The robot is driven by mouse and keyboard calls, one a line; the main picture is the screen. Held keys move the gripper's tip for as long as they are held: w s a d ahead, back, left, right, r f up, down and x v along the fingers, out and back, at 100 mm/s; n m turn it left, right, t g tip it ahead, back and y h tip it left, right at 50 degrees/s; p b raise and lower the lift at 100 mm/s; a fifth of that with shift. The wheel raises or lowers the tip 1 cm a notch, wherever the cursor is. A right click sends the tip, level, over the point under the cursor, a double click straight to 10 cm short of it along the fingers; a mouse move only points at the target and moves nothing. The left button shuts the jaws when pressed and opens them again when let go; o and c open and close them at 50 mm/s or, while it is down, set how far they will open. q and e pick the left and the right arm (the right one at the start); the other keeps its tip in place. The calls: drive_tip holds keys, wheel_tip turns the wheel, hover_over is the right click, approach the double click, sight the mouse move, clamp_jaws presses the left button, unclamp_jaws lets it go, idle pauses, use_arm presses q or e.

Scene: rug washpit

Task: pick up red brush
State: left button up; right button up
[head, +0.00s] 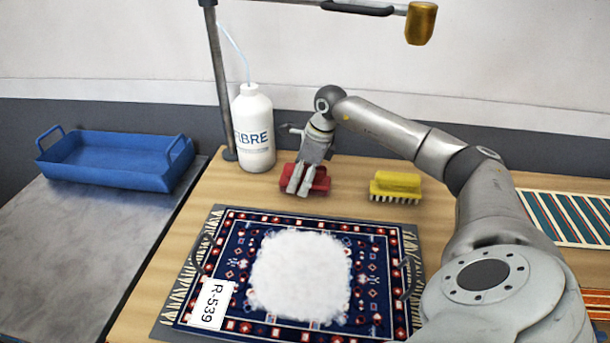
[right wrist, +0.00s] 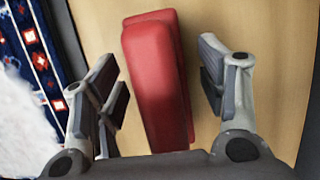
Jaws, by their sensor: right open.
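The red brush (head: 321,181) lies on the wooden table behind the rug, partly hidden by my gripper in the head view. In the right wrist view the red brush (right wrist: 157,80) lies lengthwise between my fingers. My right gripper (head: 299,189) is over the brush with its fingers pointing down. In the right wrist view the right gripper (right wrist: 165,85) is open, with one finger on each side of the brush and gaps of bare table showing beside it. My left gripper is not in view.
A yellow brush (head: 396,186) stands right of the red one. A white FIBRE bottle (head: 253,130) stands to the left, by a metal post (head: 221,85). A patterned rug (head: 228,300) with white foam (head: 300,275) lies in front. A blue tray (head: 110,173) sits far left.

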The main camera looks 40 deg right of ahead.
drive_tip(key=shift+f, duration=0.2)
drive_tip(key=c, duration=1.1)
drive_tip(key=shift+c, duration=0.5)
drive_tip(key=shift+w+r, duration=0.1)
drive_tip(key=shift+r, duration=0.35)
wheel_tip(320, 180, up, 2)
drive_tip(key=shift+r, duration=0.2)
drive_tip(key=s+a+r+b, duration=0.1)
drive_tip(key=s+a+r, duration=0.2)
drive_tip(key=a+r, duration=0.2)
drive_tip(key=s+a+r+b, duration=0.1)
drive_tip(key=s+a+r, duration=0.2)
drive_tip(key=a, duration=0.4)
drive_tip(key=shift+s+a+r, duration=0.25)
drive_tip(key=shift+r, duration=0.65)
